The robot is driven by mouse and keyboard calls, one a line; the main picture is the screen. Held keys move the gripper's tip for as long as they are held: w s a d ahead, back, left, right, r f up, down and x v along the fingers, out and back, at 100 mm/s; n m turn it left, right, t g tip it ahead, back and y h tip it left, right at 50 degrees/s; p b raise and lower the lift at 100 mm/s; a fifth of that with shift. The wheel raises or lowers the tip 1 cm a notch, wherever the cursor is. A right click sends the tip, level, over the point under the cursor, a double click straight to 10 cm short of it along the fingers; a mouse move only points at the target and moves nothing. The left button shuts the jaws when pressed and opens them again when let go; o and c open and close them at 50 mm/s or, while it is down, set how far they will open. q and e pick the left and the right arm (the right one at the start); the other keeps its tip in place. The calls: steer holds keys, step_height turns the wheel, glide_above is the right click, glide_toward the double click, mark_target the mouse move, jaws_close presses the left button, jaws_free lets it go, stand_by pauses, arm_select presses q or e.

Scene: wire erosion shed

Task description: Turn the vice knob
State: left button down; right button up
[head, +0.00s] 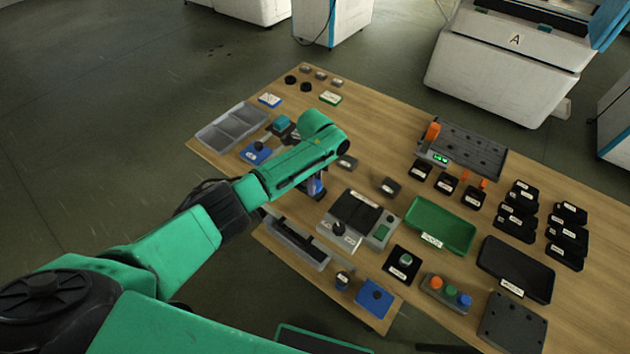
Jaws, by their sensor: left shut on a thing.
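My left arm reaches in from the lower left over the table, its wrist bent down at the far end. My left gripper (315,187) points down at the table below the wrist and is small and partly hidden by my arm. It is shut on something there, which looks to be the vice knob. A blue and dark patch shows at the fingers. The knob's outline and how far it is turned cannot be made out. My right gripper is not in view.
The wooden table (400,125) holds a grey divided tray (232,131), a green tray (440,226), a black tray (517,270) and several small labelled black boxes. White machines stand behind.

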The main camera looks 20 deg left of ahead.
arm_select(q)
steer(key=shift+w+r+m, duration=0.15)
steer(key=shift+m, duration=1.05)
steer(key=shift+c, duration=2.4)
jaws_free()
steer(key=shift+o, duration=1.1)
step_height(320, 180, up, 15)
steer(key=b, duration=0.1)
steer(key=shift+f, duration=0.2)
